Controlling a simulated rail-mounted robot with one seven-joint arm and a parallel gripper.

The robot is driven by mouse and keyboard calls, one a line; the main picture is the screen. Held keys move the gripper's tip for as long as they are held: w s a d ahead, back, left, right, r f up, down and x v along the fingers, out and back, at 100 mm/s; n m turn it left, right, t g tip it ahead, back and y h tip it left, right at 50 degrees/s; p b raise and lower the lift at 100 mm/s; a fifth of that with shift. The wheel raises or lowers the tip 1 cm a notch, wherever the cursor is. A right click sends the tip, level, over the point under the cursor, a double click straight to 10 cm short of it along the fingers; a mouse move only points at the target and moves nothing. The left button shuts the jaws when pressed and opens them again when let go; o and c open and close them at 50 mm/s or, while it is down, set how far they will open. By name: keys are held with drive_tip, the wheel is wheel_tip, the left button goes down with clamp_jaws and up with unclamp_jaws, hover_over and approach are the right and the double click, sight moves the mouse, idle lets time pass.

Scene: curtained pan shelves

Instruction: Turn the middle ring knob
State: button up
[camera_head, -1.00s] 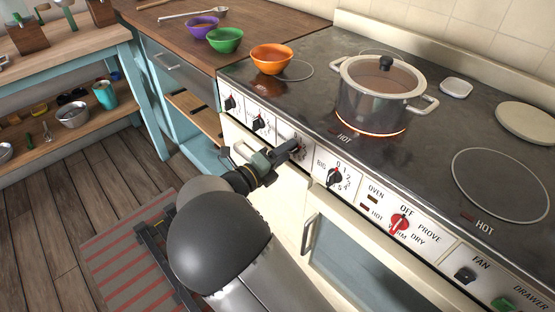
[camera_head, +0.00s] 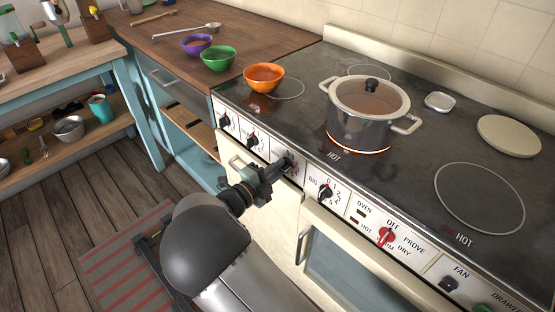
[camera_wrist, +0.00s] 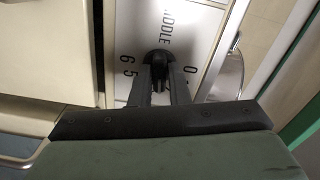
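The middle ring knob (camera_wrist: 158,60) is black, on a white dial plate marked "MIDDLE" with 0, 5 and 6 showing in the wrist view. My gripper (camera_wrist: 159,78) has one dark finger on each side of the knob, close together, and looks shut on it. In the head view my gripper (camera_head: 284,167) meets the stove's front panel at the third dial from the left, and its fingers mostly hide the knob. The knob's exact pointing is hard to tell.
A steel pot (camera_head: 367,115) stands on a glowing burner. The black knob (camera_head: 326,191) marked "BIG" and a red oven knob (camera_head: 386,237) are to the right. Two black knobs (camera_head: 252,141) are to the left. An oven door handle (camera_head: 302,246) is below.

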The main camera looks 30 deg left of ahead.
drive_tip(key=o, duration=0.3)
drive_tip(key=shift+f, duration=0.1)
drive_tip(key=shift+s, duration=0.1)
drive_tip(key=shift+s+a+p, duration=0.2)
drive_tip(key=shift+s+p, duration=0.25)
drive_tip(key=shift+s, duration=0.4)
drive_tip(key=s+p, duration=0.1)
drive_tip(key=s, duration=0.2)
drive_tip(key=s+a+p, duration=0.1)
drive_tip(key=s, duration=0.2)
drive_tip(key=shift+a, duration=0.1)
